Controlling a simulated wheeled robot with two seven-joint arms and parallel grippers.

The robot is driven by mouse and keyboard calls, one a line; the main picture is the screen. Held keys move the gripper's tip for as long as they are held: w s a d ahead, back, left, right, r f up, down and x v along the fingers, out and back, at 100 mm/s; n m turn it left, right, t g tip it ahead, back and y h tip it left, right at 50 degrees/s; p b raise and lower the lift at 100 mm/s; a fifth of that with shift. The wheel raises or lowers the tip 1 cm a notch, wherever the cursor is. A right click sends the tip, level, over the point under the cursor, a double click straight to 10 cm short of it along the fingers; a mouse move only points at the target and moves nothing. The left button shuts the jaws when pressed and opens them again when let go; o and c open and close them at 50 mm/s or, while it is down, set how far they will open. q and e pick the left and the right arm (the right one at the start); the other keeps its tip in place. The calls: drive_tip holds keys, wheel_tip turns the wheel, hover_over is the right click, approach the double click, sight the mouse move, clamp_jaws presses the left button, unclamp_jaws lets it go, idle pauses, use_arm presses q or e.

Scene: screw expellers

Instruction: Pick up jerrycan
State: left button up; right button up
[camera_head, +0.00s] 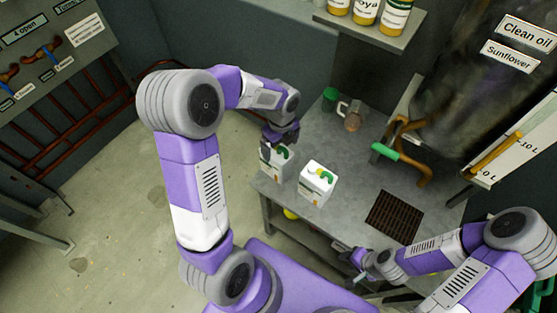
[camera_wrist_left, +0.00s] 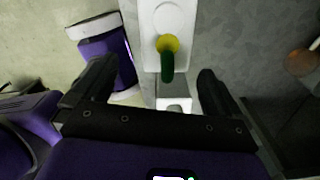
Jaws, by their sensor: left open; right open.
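Two white jerrycans with green handles stand on the grey metal table (camera_head: 345,160). One jerrycan (camera_head: 268,165) is near the table's left edge, partly covered by my left gripper (camera_head: 282,140). The other jerrycan (camera_head: 317,182) stands just to its right and shows a yellow cap. My left gripper is open above the left jerrycan. In the left wrist view a white can top with a yellow cap and green handle (camera_wrist_left: 167,62) lies between the open fingers, with no clear contact. My right gripper (camera_head: 355,264) is open by the table's front edge, away from both cans.
A green container (camera_head: 330,98) and a glass mug with brown contents (camera_head: 352,116) stand at the table's back. A dark grate (camera_head: 393,217) is set at the right, near a pipe with a green handle (camera_head: 398,158). A shelf (camera_head: 368,32) with jars hangs above.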

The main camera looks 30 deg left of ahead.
sight(280, 153)
use_arm(q)
drive_tip(key=shift+w+a+f, duration=0.1)
drive_tip(key=shift+w+f, duration=0.15)
drive_tip(key=shift+f, duration=0.75)
drive_tip(key=f, duration=0.1)
drive_tip(key=f+b, duration=0.1)
drive_tip(key=f, duration=0.2)
drive_tip(key=shift+w+a+f, duration=0.3)
drive_tip(key=shift+f, duration=0.05)
drive_tip(key=shift+r, duration=0.1)
clamp_jaws()
